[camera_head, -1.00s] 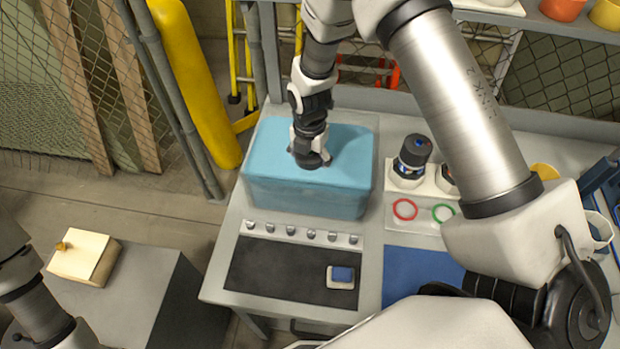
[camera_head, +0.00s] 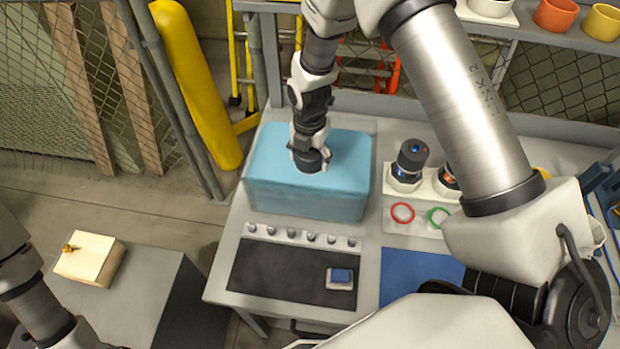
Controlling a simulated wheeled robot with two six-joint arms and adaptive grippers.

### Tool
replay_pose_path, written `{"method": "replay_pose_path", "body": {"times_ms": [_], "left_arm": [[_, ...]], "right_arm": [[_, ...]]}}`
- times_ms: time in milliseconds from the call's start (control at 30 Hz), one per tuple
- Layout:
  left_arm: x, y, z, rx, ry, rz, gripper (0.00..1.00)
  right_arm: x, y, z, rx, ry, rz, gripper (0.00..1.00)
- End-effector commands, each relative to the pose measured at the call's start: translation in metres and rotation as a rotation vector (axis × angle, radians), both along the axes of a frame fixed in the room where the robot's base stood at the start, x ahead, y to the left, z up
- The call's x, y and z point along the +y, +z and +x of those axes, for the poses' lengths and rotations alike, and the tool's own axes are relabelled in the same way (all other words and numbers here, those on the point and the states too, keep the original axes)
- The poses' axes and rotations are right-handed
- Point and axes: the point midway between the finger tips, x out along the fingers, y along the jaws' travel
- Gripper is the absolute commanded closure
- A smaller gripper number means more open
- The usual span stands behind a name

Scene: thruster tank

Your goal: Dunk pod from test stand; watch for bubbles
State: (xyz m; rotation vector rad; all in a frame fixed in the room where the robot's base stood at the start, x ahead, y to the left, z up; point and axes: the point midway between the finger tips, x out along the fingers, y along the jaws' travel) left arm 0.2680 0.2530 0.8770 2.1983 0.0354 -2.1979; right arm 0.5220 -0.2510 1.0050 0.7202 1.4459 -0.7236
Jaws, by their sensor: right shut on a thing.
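The water tank (camera_head: 306,202) is a light blue box at the back left of the bench. My right gripper (camera_head: 311,158) points down over the middle of the tank and is shut on a dark round pod (camera_head: 312,163), of which only the top shows. The pod is at about the water surface; how deep it sits I cannot tell. No bubbles can be made out. The test stand (camera_head: 425,180) is a white block right of the tank, with a dark pod (camera_head: 409,162) in it and another partly behind my arm. My left gripper is out of view.
A dark mat (camera_head: 290,270) with a small blue-topped block (camera_head: 340,278) lies in front of the tank. A blue mat (camera_head: 415,273) is to its right. A wooden box (camera_head: 90,259) stands at left.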

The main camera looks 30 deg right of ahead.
Motion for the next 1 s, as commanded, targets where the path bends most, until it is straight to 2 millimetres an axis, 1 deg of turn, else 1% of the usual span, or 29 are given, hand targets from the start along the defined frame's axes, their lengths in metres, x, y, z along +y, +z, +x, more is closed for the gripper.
{"method": "replay_pose_path", "body": {"times_ms": [33,533,867,1000], "left_arm": [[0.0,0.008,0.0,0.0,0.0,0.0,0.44],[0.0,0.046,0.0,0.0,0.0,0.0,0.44],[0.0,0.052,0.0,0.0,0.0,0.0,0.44],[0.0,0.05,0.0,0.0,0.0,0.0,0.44]], "right_arm": [[0.0,0.009,0.0,0.0,0.0,0.0,0.96],[0.0,0.056,0.0,-0.001,0.0,0.0,0.96],[0.0,0.084,0.001,-0.004,0.0,0.0,0.96],[0.0,0.096,0.001,-0.004,0.0,0.0,0.96]]}}
